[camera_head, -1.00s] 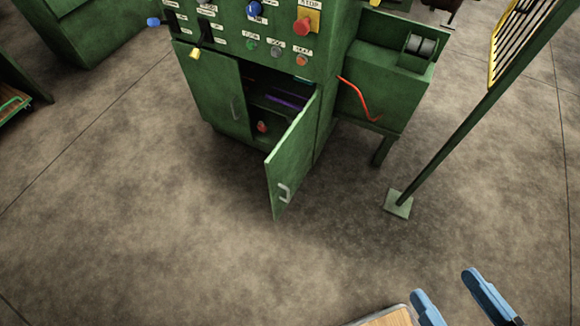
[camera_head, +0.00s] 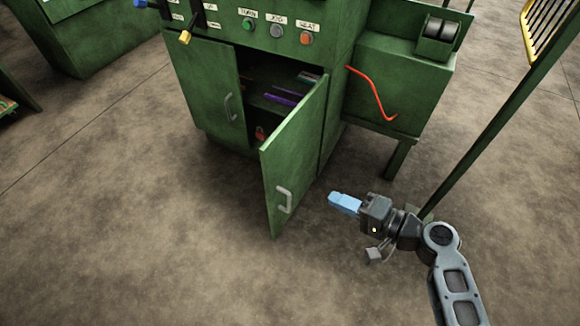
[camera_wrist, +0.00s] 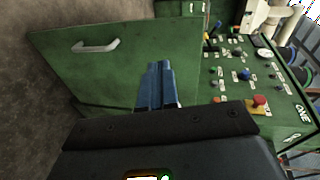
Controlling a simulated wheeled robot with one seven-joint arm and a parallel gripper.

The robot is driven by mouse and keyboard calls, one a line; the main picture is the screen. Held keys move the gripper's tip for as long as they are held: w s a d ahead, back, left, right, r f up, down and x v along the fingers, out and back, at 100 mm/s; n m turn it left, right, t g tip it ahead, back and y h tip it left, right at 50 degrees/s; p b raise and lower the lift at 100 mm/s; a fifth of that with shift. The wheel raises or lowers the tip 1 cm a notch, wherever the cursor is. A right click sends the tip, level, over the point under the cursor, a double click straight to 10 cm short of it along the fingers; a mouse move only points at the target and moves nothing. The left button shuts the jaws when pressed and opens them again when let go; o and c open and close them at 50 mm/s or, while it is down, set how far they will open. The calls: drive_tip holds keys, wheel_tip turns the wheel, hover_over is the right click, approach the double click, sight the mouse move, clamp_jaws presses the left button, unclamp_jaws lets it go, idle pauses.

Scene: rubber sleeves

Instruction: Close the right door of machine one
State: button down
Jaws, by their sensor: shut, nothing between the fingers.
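The green machine one (camera_head: 345,35) has a lower cabinet with two doors. Its right door (camera_head: 290,150) stands open, swung outward, with a grey handle (camera_head: 285,200) near its free edge. The left door (camera_head: 207,100) looks nearly closed. My gripper (camera_head: 332,198) is shut and empty, to the right of the right door, on its outer side, with a visible gap in the head view. In the wrist view my blue fingers (camera_wrist: 158,75) are together in front of the green door panel (camera_wrist: 70,60), and the door handle (camera_wrist: 95,46) shows at upper left. Contact is not visible.
A green side box (camera_head: 400,85) with a red bent rod (camera_head: 372,95) stands right of the door. A green post (camera_head: 490,115) with a yellow guard stands farther right. Inside the cabinet are shelves with purple items (camera_head: 280,97). Floor in front is clear.

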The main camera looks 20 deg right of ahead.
drive_tip(key=w+r+t+y+b, duration=0.1)
drive_tip(key=w+r+y+b, duration=0.15)
drive_tip(key=w, duration=0.25)
approach(273, 148)
drive_tip(key=shift+y, duration=0.25)
drive_tip(key=x, duration=0.6)
drive_tip(key=shift+w+f, duration=0.2)
drive_tip(key=shift+w, duration=0.1)
drive_tip(key=shift+w+a, duration=0.1)
drive_tip(key=shift+a, duration=0.1)
